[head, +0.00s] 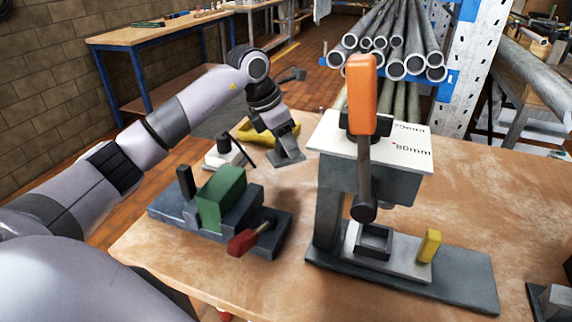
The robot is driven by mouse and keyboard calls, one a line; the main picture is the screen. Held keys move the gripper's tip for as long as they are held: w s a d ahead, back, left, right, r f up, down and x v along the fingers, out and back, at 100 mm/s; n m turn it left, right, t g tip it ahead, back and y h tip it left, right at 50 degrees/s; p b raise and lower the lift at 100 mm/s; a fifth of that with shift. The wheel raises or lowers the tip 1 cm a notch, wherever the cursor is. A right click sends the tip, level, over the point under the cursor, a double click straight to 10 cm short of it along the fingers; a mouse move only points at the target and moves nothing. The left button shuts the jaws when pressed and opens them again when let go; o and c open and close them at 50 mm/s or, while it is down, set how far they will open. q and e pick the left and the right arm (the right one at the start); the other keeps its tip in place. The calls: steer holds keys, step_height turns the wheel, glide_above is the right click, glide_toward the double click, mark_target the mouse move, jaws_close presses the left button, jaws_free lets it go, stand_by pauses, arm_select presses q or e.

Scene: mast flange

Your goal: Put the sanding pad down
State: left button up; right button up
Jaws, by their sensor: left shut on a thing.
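My left gripper (283,134) reaches over the far side of the workbench, beyond the vise. It is shut on a small grey piece, which looks like the sanding pad (289,157). The pad is low over the bench top, and I cannot tell whether it touches the wood. The fingers are small and partly merge with the grey piece. My right gripper is not in view.
A vise with a green block (222,198) and red handle stands nearer on the workbench (400,218). A press with an orange handle (361,95) stands to the right. A white-and-black device (222,155) and a yellow item (262,133) are beside the gripper.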

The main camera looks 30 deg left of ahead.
arm_select(q)
steer(key=shift+f, duration=3.2)
steer(key=shift+f, duration=0.2)
steer(key=o, duration=0.9)
steer(key=shift+o, duration=0.2)
steer(key=shift+r, duration=0.15)
steer(key=v, duration=1.2)
